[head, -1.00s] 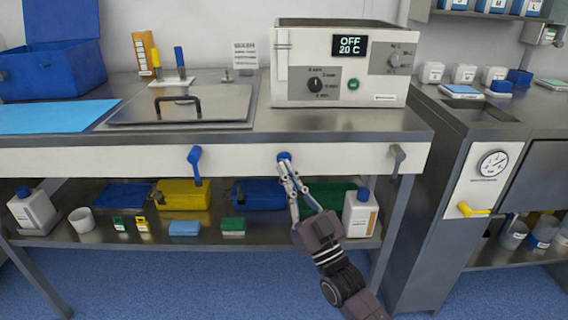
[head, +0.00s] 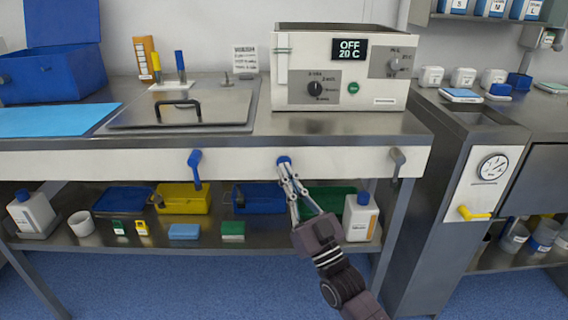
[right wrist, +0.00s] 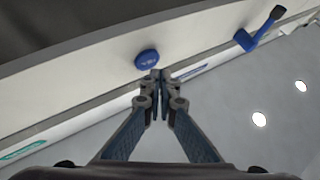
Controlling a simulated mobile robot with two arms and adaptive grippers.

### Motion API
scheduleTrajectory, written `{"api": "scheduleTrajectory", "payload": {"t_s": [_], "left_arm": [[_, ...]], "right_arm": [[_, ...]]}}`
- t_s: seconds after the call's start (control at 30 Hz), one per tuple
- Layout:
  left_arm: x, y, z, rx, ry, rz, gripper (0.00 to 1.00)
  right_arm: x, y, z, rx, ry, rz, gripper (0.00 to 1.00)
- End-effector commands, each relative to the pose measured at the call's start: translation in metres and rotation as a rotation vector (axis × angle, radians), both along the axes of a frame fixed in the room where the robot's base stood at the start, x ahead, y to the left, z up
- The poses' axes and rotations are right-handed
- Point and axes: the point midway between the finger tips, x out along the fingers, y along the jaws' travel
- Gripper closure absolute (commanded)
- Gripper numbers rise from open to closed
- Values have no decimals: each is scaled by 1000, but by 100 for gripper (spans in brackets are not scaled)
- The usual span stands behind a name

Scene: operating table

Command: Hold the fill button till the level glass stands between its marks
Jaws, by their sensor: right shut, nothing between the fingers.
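The blue round button (head: 284,160) is on the white front panel of the bench, and it also shows in the right wrist view (right wrist: 147,59). My right gripper (head: 286,170) is shut and empty, with its fingertips at the lower edge of the button. In the right wrist view the fingertips (right wrist: 155,76) are just below and beside the button; I cannot tell whether they touch it. A pale upright strip (head: 282,65), likely the level glass, is at the left of the white unit's face, with greenish marks near its top. Its level is too small to read. My left gripper is out of view.
The white unit (head: 385,75) stands on the bench, its display reading OFF and 20 C. A blue lever (head: 195,168) and a grey lever (head: 397,163) flank the button. Bins and bottles fill the shelf below. A gauge (head: 492,166) is on the right cabinet.

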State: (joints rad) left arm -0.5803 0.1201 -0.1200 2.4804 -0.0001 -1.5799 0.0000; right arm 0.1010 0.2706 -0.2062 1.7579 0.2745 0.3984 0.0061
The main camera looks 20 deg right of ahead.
Motion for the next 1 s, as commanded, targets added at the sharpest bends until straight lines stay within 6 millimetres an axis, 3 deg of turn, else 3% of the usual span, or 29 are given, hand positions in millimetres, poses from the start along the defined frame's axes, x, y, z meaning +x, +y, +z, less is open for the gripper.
{"api": "scheduleTrajectory", "payload": {"t_s": [1.0], "left_arm": [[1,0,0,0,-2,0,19]], "right_arm": [[8,-2,0,0,0,0,100]]}}
